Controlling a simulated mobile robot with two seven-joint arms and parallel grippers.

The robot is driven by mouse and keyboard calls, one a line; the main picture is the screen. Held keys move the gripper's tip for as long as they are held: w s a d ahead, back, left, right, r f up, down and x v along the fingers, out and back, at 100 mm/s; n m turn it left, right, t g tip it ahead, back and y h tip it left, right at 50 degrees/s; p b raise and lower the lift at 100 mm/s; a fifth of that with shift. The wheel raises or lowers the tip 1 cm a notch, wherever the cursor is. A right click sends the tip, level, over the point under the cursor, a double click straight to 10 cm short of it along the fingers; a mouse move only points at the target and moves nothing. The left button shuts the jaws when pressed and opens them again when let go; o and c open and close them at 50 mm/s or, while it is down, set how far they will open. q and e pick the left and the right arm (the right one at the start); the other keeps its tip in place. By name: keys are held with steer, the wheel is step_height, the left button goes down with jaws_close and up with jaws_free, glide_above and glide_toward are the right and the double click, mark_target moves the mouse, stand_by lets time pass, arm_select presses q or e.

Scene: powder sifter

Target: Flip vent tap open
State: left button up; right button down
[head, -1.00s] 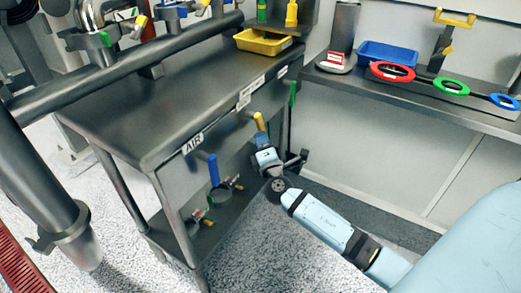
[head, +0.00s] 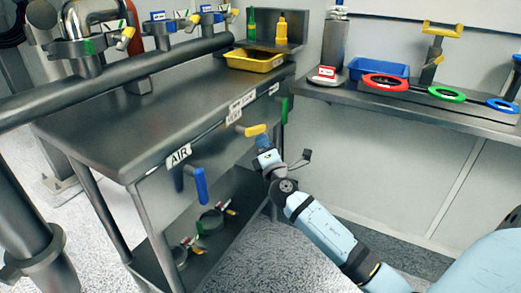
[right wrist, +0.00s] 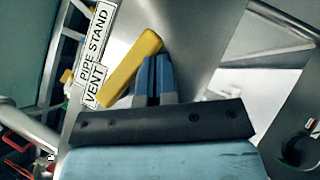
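The vent tap's yellow handle (head: 256,130) is on the front of the metal stand, beside the VENT label (head: 234,116). In the head view it lies nearly level, its free end to the right. My right gripper (head: 263,143) is just below that end. In the right wrist view its blue fingertips (right wrist: 155,72) are together with nothing seen between them. The yellow handle (right wrist: 132,66) lies slanted along their left side, touching or very close. The tap's pivot is hard to make out. My left gripper is out of view.
A blue AIR tap handle (head: 201,186) hangs from the stand's front to the left. A green handle (head: 284,109) is to the right. A yellow tray (head: 254,60) sits on the stand's top. A side bench (head: 440,112) carries a blue tray and coloured rings.

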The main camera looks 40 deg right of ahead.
steer(key=shift+w+d+r, duration=0.2)
steer(key=shift+d+r, duration=0.3)
steer(key=shift+r, duration=0.15)
steer(key=shift+d+r, duration=0.1)
steer(key=shift+r, duration=0.05)
stand_by(0.4)
